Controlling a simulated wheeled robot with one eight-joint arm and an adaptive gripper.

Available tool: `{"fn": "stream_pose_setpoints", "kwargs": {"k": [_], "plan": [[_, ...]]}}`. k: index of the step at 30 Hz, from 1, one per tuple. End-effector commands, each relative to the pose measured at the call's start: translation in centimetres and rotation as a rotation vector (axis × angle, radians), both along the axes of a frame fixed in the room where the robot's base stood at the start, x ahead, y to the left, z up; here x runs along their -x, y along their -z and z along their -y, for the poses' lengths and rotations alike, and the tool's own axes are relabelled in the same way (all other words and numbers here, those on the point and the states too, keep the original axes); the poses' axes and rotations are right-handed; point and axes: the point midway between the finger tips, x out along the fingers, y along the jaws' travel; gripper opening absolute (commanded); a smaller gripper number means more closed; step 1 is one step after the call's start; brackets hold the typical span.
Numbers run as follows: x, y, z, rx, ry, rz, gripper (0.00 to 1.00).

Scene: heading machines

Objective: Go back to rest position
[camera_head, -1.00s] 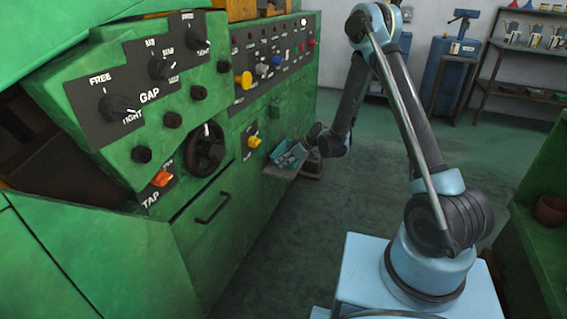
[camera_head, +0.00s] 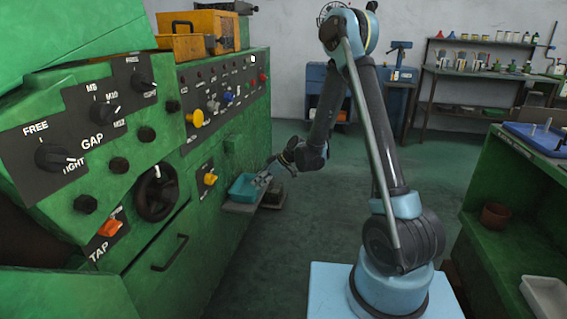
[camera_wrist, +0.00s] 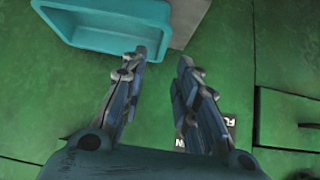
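My gripper (camera_head: 266,179) hangs at the end of my arm beside the green machine (camera_head: 200,215), near a teal tray (camera_head: 243,187). In the wrist view my gripper (camera_wrist: 160,75) has its two fingers spread apart with nothing between them. The teal tray (camera_wrist: 105,45) lies just beyond the fingertips in that view and looks empty in the part that shows. It rests on a small grey shelf (camera_head: 240,208) at the machine's side. My arm is bent, with its elbow raised and its forearm reaching down and left.
The machine's panel carries knobs, an orange switch (camera_head: 110,228) and a handwheel (camera_head: 156,192). At right is a green bench (camera_head: 480,215) with a blue tray (camera_head: 535,138), a brown pot (camera_head: 495,215) and a white bin (camera_head: 546,298). Open floor (camera_head: 340,225) lies between.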

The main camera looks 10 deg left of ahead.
Motion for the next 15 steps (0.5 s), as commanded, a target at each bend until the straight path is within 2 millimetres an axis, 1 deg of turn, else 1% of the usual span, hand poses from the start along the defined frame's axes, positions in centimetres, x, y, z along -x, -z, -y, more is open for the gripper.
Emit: {"fn": "stream_pose_setpoints", "kwargs": {"k": [8, 15], "plan": [[0.5, -4.9, 5.7, 0.061, 0.126, -0.059, 0.28], [2.0, -8.7, 11.1, 0.117, 0.252, -0.117, 0.28]]}}
